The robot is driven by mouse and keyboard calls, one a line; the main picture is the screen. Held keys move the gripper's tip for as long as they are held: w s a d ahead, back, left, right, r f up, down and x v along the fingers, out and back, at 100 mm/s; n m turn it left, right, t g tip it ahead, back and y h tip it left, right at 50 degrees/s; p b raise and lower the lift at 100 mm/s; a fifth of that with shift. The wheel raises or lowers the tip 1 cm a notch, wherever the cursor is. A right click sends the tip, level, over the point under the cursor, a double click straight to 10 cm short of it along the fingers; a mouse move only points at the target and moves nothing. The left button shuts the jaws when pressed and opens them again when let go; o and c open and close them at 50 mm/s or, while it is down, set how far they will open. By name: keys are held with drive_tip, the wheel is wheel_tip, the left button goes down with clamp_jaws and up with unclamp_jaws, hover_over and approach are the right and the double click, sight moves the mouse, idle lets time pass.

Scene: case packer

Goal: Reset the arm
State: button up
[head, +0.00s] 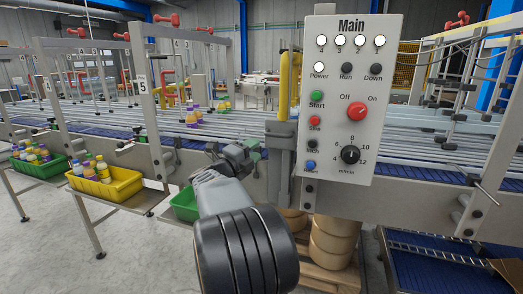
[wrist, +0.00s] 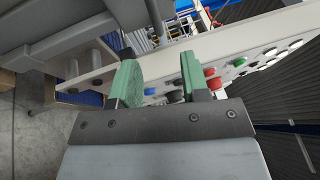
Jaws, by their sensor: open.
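My gripper (head: 238,152) is in the middle of the head view, at the end of my arm, left of the grey control panel marked Main (head: 338,196). In the wrist view the two green fingers of my gripper (wrist: 160,78) stand apart with nothing between them. Panel buttons in red, green, blue and black show beyond and beside the right finger. The panel (wrist: 265,45) is seen at a slant there. I cannot tell whether the fingers touch anything.
A conveyor line with metal rails (head: 90,112) runs behind the gripper and panel. A yellow crate (head: 118,188) and a green crate (head: 45,170) hold bottles at the left. Another green crate (head: 183,205) is partly hidden by my arm. A yellow post (head: 284,85) stands close left of the panel.

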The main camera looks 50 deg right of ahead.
drive_tip(key=shift+a+f, duration=0.1)
drive_tip(key=shift+a, duration=0.45)
drive_tip(key=shift+w, duration=0.1)
drive_tip(key=w+a+f+n+t+y, duration=0.5)
drive_tip(key=w+f+n+t+y, duration=0.2)
drive_tip(key=w+n+t, duration=0.65)
drive_tip(key=s+a+f+n+y, duration=0.1)
drive_tip(key=a+f+n+y, duration=0.55)
drive_tip(key=a+n, duration=0.3)
drive_tip(key=s+a+f+n+g+y, duration=0.3)
drive_tip(key=s+a+n, duration=0.4)
drive_tip(key=s+a, duration=0.2)
drive_tip(key=s+a+f+n+g+y, duration=0.3)
drive_tip(key=s+a+n, duration=0.4)
drive_tip(key=s+a, duration=0.3)
drive_tip(key=a+f+g, duration=0.1)
drive_tip(key=a, duration=0.2)
drive_tip(key=shift+s+f+n+y, duration=0.2)
drive_tip(key=shift+n+y, duration=0.15)
drive_tip(key=shift+n, duration=0.05)
